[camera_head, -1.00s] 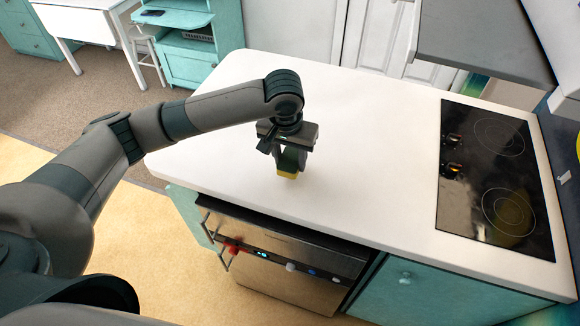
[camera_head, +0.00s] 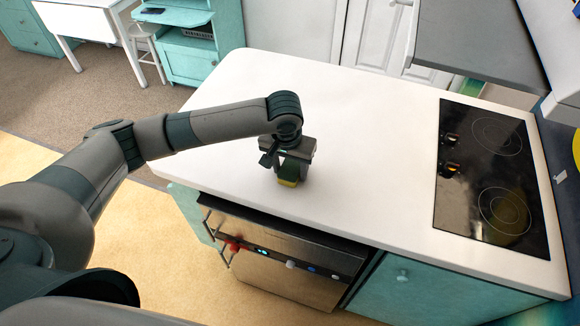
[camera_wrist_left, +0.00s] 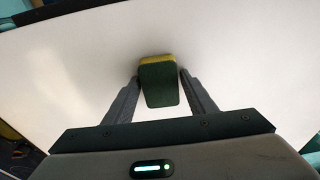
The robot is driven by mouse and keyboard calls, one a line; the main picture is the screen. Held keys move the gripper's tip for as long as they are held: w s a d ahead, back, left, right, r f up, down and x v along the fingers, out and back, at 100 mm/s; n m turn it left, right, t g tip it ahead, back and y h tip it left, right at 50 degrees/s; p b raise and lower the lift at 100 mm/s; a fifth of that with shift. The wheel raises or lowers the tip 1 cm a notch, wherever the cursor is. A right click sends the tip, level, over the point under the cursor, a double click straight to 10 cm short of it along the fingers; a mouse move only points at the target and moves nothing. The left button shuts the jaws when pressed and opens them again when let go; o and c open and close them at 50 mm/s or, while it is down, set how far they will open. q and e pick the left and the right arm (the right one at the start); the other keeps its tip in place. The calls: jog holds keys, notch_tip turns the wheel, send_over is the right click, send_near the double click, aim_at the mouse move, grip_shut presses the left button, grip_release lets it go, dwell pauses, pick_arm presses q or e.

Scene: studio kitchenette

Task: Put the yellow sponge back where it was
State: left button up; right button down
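The sponge (camera_head: 288,182) is on the white countertop, between the fingers of my left gripper (camera_head: 291,176). It has a yellow layer and a dark green layer. In the left wrist view the sponge (camera_wrist_left: 160,84) shows mostly its green face, with a yellow strip along its far edge. The fingers of the left gripper (camera_wrist_left: 160,76) stand on both sides of it, with narrow gaps visible, so the gripper looks open around the sponge. The sponge appears to rest on the counter. My right gripper is not in view.
The white countertop (camera_head: 370,150) is clear around the sponge. A black cooktop (camera_head: 493,180) lies at its right end, under a grey hood (camera_head: 480,45). A dishwasher (camera_head: 280,265) sits below the front edge.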

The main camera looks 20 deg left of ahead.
aim_at(288, 175)
pick_arm(q)
jog(key=shift+o, duration=0.3)
jog(key=shift+r, duration=0.1)
jog(key=shift+r+b, duration=0.3)
jog(key=shift+r, duration=0.25)
notch_tip(288, 175, up, 11)
jog(key=s+b, duration=0.1)
jog(key=b, duration=0.1)
jog(key=shift+s+b, duration=0.4)
jog(key=shift+f, duration=0.1)
